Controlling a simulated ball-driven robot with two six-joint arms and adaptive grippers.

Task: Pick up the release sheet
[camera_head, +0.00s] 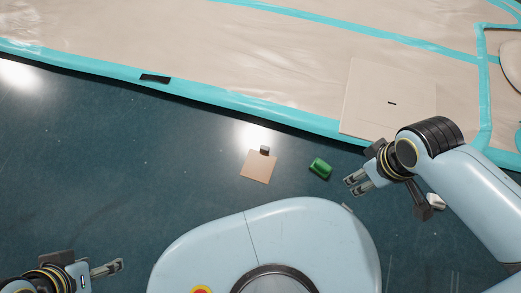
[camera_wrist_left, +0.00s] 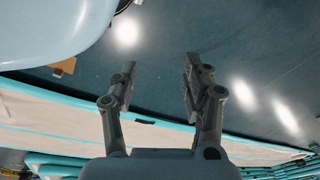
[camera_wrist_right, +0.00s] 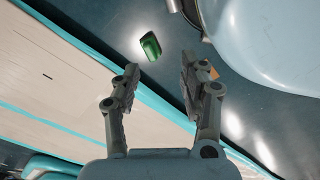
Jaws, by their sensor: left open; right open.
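A small tan square sheet (camera_head: 257,168), which looks like the release sheet, lies on the dark floor in the head view, with a small grey block (camera_head: 265,150) at its top edge. It also shows at the upper left of the left wrist view (camera_wrist_left: 66,66) and partly behind a finger in the right wrist view (camera_wrist_right: 204,65). My right gripper (camera_head: 355,184) is open and empty, to the right of the sheet and apart from it. My left gripper (camera_head: 117,267) is open and empty at the lower left, well away from the sheet.
A green object (camera_head: 320,168) lies between the sheet and my right gripper. A beige inflatable with turquoise edges (camera_head: 240,100) spans the back, bearing a pale square panel (camera_head: 375,90). A small white object (camera_head: 436,201) is by my right arm. The left floor is clear.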

